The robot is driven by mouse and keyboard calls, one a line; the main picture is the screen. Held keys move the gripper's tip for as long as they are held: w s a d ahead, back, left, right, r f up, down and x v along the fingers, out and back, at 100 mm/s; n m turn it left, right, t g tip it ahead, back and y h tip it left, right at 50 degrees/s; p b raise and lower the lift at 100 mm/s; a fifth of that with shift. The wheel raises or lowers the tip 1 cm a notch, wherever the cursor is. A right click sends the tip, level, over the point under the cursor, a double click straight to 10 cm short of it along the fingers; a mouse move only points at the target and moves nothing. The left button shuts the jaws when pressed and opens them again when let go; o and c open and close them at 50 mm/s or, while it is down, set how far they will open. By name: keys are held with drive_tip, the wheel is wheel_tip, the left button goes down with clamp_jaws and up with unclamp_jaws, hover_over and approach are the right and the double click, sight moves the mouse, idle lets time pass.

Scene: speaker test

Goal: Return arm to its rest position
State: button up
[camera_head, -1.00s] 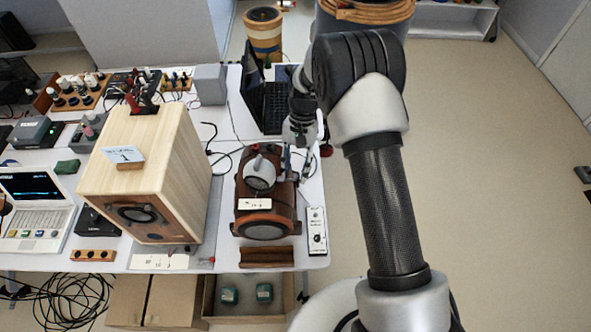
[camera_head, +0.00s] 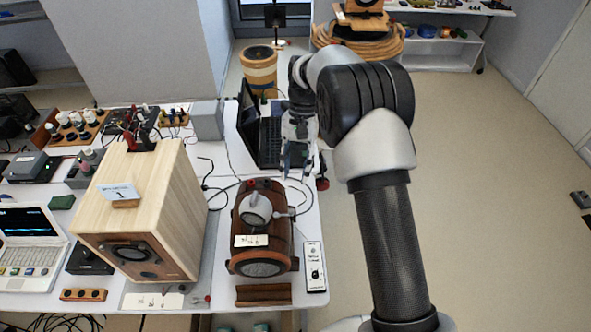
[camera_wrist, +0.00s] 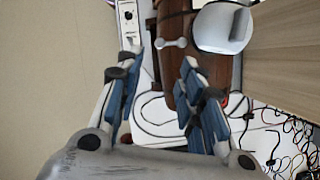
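My gripper (camera_head: 298,160) hangs over the right part of the table, behind the round brown wooden speaker (camera_head: 262,232) and in front of the black laptop (camera_head: 268,140). In the wrist view my gripper (camera_wrist: 160,65) has its two blue-padded fingers spread apart, with nothing held between them. The brown speaker (camera_wrist: 175,40) lies beyond the fingertips there, with a white and grey round part (camera_wrist: 222,27) on its top.
A large pale wooden speaker box (camera_head: 140,205) stands left of the brown speaker. A small white control box (camera_head: 314,268) lies at the table's right edge. Cables cross the table (camera_head: 222,165). Open floor (camera_head: 480,200) lies to the right.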

drive_tip(key=s+d+r+n+t+b, duration=0.2)
drive_tip(key=s+d+r+t+b, duration=0.25)
drive_tip(key=s+r, duration=0.95)
drive_tip(key=s+d+f+n+t+b, duration=0.1)
drive_tip(key=s+d+t, duration=0.1)
drive_tip(key=s, duration=0.6)
drive_tip(key=s+d+f+t+h+b, duration=0.1)
drive_tip(key=s+d+f+t+b, duration=0.1)
drive_tip(key=s, duration=0.5)
drive_tip(key=shift+s+d+f+n, duration=0.15)
drive_tip(key=shift+s+n, duration=0.25)
